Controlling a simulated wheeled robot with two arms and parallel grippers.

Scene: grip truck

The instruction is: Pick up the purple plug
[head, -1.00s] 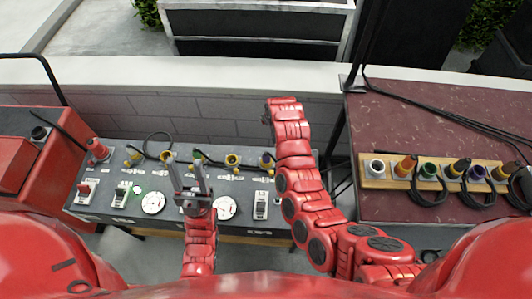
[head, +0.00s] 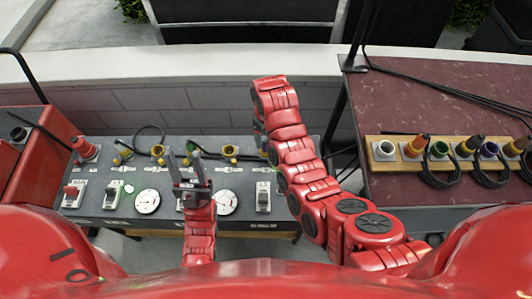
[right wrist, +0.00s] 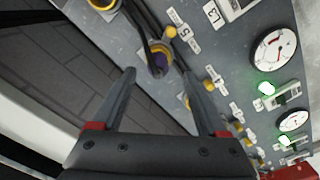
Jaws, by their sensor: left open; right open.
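A purple plug (right wrist: 158,62) with a black cable sits in a yellow-ringed socket on the grey panel, in the right wrist view. It lies just beyond and between the fingertips of my right gripper (right wrist: 158,76), which is open and empty. In the head view that gripper is hidden behind my right arm, near the panel's right end. Another purple plug-like piece (head: 488,150) stands in the wooden rack on the right. My left gripper (head: 183,160) is open and empty over the middle of the panel.
The grey panel (head: 245,178) carries gauges, switches and a row of sockets with black cables. The wooden rack (head: 400,160) with several coloured plugs lies on the dark red tabletop (head: 410,110). A red box stands at the far left.

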